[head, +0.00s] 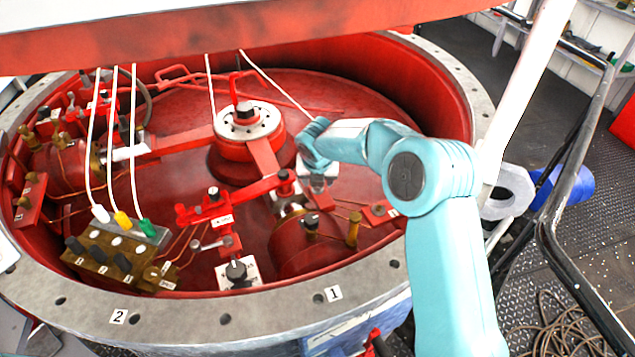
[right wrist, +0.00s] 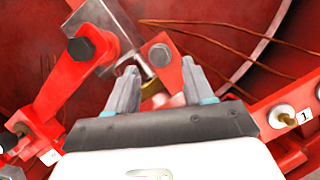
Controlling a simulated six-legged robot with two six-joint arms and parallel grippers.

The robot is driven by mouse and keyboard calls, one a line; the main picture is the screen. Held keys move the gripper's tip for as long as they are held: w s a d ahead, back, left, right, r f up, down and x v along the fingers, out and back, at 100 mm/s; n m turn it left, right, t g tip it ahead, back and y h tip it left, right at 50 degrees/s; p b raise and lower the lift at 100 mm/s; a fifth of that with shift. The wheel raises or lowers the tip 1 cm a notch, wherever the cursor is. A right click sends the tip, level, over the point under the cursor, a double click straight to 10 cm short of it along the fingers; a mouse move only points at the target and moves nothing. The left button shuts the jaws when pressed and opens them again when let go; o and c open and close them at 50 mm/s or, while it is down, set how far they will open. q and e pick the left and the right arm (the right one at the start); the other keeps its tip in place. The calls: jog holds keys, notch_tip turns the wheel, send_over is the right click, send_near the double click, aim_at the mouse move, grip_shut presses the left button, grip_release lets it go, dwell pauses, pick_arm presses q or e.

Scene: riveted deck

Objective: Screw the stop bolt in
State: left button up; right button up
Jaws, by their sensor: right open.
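I cannot tell for sure which fastener is the stop bolt. A bolt with a pale, brassy head (right wrist: 285,117) sits in a red bracket marked 1 at the right of the right wrist view. The bracket also shows in the head view (head: 376,214). In the head view, my arm partly hides this gripper. My left gripper is not in view.
A grey flanged rim (head: 225,330) with bolt holes surrounds the red pit. A central hub (head: 248,120) stands inside. White cables run to a brass valve block (head: 120,255) at left. A black handrail (head: 560,215) stands at right. A red beam crosses the top.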

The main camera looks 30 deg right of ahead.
jog(key=shift+x, duration=1.45)
jog(key=shift+w, duration=0.1)
grip_shut()
jog(key=shift+m, duration=0.3)
